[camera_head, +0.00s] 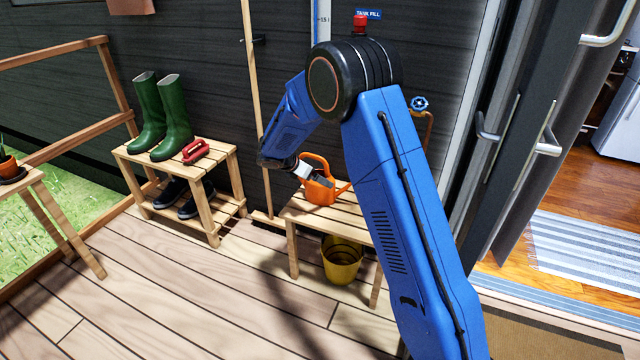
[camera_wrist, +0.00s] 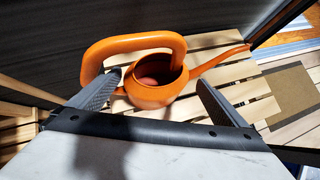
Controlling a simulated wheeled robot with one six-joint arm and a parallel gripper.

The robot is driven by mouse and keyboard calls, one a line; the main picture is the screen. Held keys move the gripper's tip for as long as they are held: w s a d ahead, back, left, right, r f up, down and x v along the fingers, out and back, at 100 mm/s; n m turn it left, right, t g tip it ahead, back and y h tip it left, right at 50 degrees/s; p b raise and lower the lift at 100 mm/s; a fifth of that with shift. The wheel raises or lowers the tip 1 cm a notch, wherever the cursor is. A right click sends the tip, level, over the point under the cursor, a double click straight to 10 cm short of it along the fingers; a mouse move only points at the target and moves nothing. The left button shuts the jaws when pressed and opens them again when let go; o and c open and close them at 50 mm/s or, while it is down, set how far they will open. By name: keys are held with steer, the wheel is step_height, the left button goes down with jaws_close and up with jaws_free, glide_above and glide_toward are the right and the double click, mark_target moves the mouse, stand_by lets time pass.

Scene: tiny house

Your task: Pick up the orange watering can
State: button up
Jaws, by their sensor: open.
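The orange watering can (camera_head: 318,192) stands upright on a slatted wooden bench (camera_head: 297,214) against the dark wall. In the wrist view the orange watering can (camera_wrist: 153,94) shows its open top, a thick looped handle on the left and a thin spout pointing to the upper right. My gripper (camera_wrist: 160,90) is open, with one finger left of the can's body and the other to its right. The left finger is close to the handle's lower part; I cannot tell if it touches. In the head view my gripper (camera_head: 315,175) is at the can, and my arm hides part of the bench.
A yellow bucket (camera_head: 341,262) stands under the bench. A wooden shoe rack (camera_head: 221,169) at the left holds green boots (camera_head: 163,115), a red object (camera_head: 196,151) and dark shoes. A blue valve wheel (camera_head: 418,103) is behind my arm. An open doorway is at the right.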

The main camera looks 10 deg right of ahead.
mark_target(342, 190)
steer(key=shift+a+f+x, duration=0.1)
steer(key=shift+a+x, duration=0.05)
steer(key=shift+x, duration=1.2)
steer(key=shift+a+f+x, duration=0.1)
steer(key=shift+f+x, duration=0.05)
steer(key=shift+x, duration=1.2)
steer(key=c, duration=1)
steer(key=shift+c, duration=0.2)
step_height(342, 190, up, 9)
steer(key=shift+r, duration=0.15)
steer(key=d, duration=0.2)
steer(key=w+d+n, duration=0.1)
steer(key=shift+d+r+t+y, duration=0.3)
steer(key=shift+d+r+t, duration=0.05)
steer(key=shift+r+t, duration=0.05)
steer(key=shift+c, duration=0.2)
steer(key=s+d+f+n+t+y, duration=0.1)
steer(key=f+n, duration=0.1)
steer(key=s+d+f+n+t+y, duration=0.1)
steer(key=s+f+n, duration=0.1)
steer(key=s+d+f+n+y, duration=0.1)
steer(key=s+f+n+y, duration=0.1)
steer(key=shift+s+d+f+n+t, duration=0.2)
steer(key=shift+s+f+n+t, duration=0.1)
steer(key=shift+t, duration=0.1)
steer(key=shift+s+f+n, duration=0.3)
steer(key=shift+s+f, duration=0.25)
steer(key=shift+s, duration=0.2)
